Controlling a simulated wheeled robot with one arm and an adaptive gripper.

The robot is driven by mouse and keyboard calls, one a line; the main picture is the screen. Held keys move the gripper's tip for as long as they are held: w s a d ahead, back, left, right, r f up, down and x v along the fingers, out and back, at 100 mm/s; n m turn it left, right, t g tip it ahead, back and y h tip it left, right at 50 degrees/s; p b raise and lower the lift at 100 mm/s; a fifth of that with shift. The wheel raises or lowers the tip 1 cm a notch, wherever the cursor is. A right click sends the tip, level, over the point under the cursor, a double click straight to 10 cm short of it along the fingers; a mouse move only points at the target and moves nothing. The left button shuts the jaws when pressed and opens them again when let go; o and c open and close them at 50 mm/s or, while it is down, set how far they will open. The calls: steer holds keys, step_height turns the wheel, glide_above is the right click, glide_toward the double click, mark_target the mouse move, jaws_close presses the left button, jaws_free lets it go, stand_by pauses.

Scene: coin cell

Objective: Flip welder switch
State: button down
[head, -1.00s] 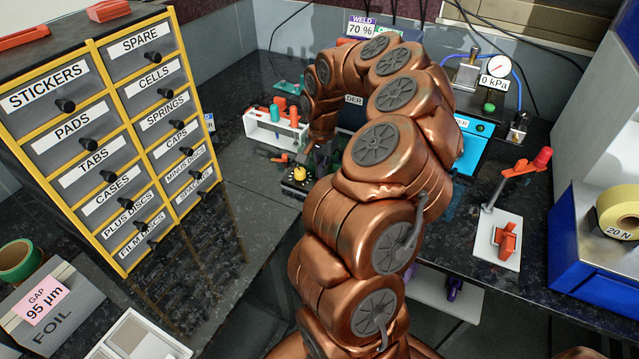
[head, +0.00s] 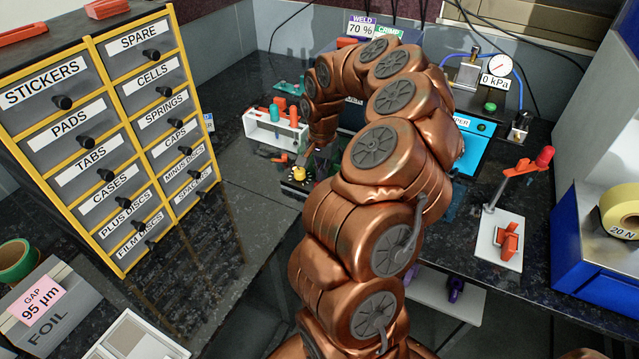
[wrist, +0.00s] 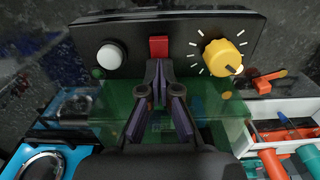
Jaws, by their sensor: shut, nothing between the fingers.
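In the wrist view the black welder panel (wrist: 195,72) carries a red switch (wrist: 158,47), a white round button (wrist: 111,55) and a yellow dial (wrist: 222,57) with white marks around it. The red switch is in the middle, between the button and the dial. My gripper (wrist: 157,66) is shut and empty, with its fingertips right at the lower edge of the red switch. I cannot tell whether they touch it. In the head view my arm hides most of the welder, and only the yellow dial (head: 298,173) and part of the panel show.
A white box (head: 268,133) with coloured tools stands behind the panel. The labelled drawer cabinet (head: 120,140) is on the left. A red-handled lever stand (head: 498,240) and a blue box (head: 590,250) are on the right. The dark bench between cabinet and panel is clear.

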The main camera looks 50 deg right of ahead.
steer(key=shift+r, duration=3.45)
